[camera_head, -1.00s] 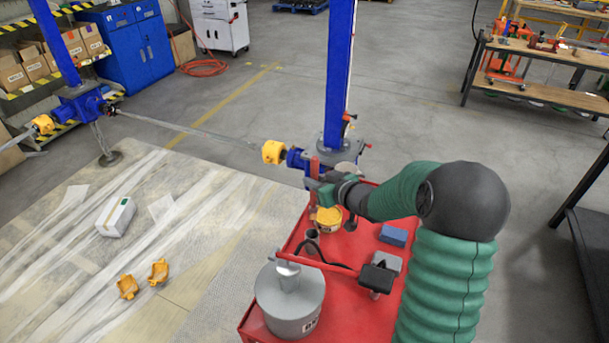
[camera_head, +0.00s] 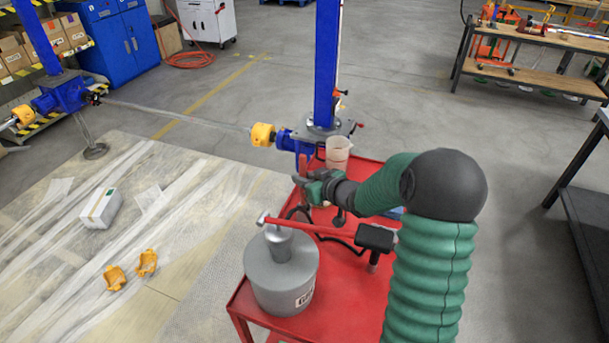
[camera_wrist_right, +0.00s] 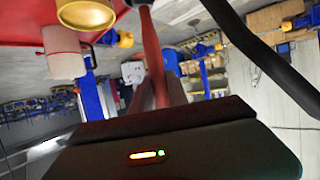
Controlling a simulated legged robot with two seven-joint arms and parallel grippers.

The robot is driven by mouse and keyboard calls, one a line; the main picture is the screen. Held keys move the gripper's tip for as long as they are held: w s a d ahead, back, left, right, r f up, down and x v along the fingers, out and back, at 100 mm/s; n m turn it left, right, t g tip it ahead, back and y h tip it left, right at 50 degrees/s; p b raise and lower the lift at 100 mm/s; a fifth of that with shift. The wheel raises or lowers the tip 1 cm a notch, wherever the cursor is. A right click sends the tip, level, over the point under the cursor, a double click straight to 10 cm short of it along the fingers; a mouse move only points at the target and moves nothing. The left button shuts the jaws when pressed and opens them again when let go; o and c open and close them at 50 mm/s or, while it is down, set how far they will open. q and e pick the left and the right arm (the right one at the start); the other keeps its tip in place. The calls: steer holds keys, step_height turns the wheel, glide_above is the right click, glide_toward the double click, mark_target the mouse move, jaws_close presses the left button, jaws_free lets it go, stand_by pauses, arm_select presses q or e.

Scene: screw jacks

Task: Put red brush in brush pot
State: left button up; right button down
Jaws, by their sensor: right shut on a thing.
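The red brush (camera_head: 304,166) shows as a short red piece by my right gripper (camera_head: 312,184), above the far part of the red table. The right wrist view shows its red handle (camera_wrist_right: 150,48) running up from between the dark fingers (camera_wrist_right: 160,95), which are shut on it. Its bristles are not clear. I cannot tell surely which vessel is the brush pot. A pale translucent cup (camera_head: 338,150) stands behind the gripper and also shows in the right wrist view (camera_wrist_right: 62,52). A yellow-rimmed tin (camera_wrist_right: 88,13) is beside it. My left gripper is out of view.
A grey bucket with a red-handled pump (camera_head: 282,275) stands on the red table (camera_head: 345,290), in front of my right gripper. A dark hose (camera_wrist_right: 250,45) crosses near the gripper. A blue screw jack (camera_head: 322,130) stands behind. Yellow coupling halves (camera_head: 115,277) lie at left.

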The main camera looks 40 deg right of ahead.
steer(key=shift+f, duration=0.4)
steer(key=shift+s, duration=0.1)
steer(key=c, duration=1.2)
jaws_free()
steer(key=shift+d, duration=0.1)
steer(key=shift+s+r, duration=0.2)
steer(key=p+v, duration=0.4)
steer(key=v, duration=0.3)
steer(key=shift+p, duration=0.35)
